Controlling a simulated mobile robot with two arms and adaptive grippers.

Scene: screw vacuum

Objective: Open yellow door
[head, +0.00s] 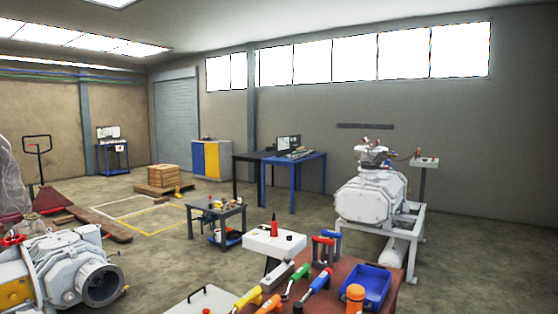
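The yellow door (212,160) is an upright panel on a cabinet (225,157) far off against the back wall, left of centre in the head view. It appears shut and flush with the cabinet front, between bluish and grey panels. Its handle is too small to make out. Neither of my grippers shows in the head view.
A red-brown table with tools and a blue bin (364,288) fills the near front. A small dark table (216,212) and a blue-legged table (293,158) stand farther back. Grey machines stand left and right. Some floor (165,240) at left of centre is clear.

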